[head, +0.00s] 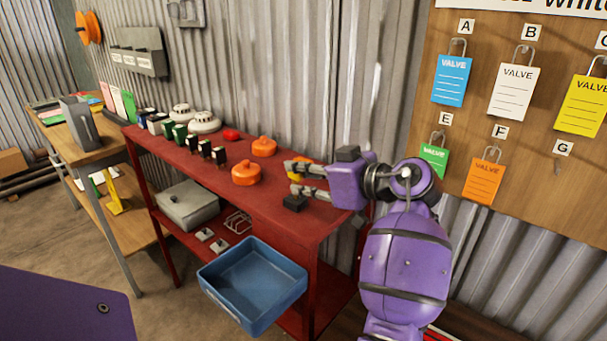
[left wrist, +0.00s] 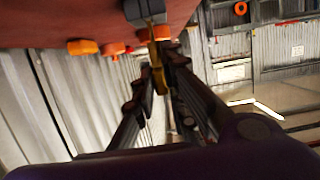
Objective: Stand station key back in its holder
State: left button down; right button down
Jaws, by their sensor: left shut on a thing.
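My left gripper (head: 298,181) reaches over the right part of the red bench top, with its fingers pointing left. In the left wrist view its fingers (left wrist: 163,62) are shut on a slim yellow-brass piece, which looks like the station key (left wrist: 159,78). A small dark block (head: 293,203), possibly the key's holder, shows by the fingertips; a grey block (left wrist: 145,10) also shows there in the left wrist view. The key's far end overlaps this block, and I cannot tell whether it is inside. My right gripper is out of view.
Orange domed pieces (head: 246,173) stand left of the gripper on the red bench (head: 300,222), with white detectors and small boxes farther along. A blue tray (head: 253,287) juts out below. A tag board (head: 540,190) hangs on the right. Bare bench lies in front of the domes.

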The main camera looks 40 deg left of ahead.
pick_arm(q)
jog(key=shift+f+b, duration=0.4)
jog(key=shift+f, duration=0.45)
jog(key=c, duration=1.7)
grip_release()
jog(key=v, duration=1.2)
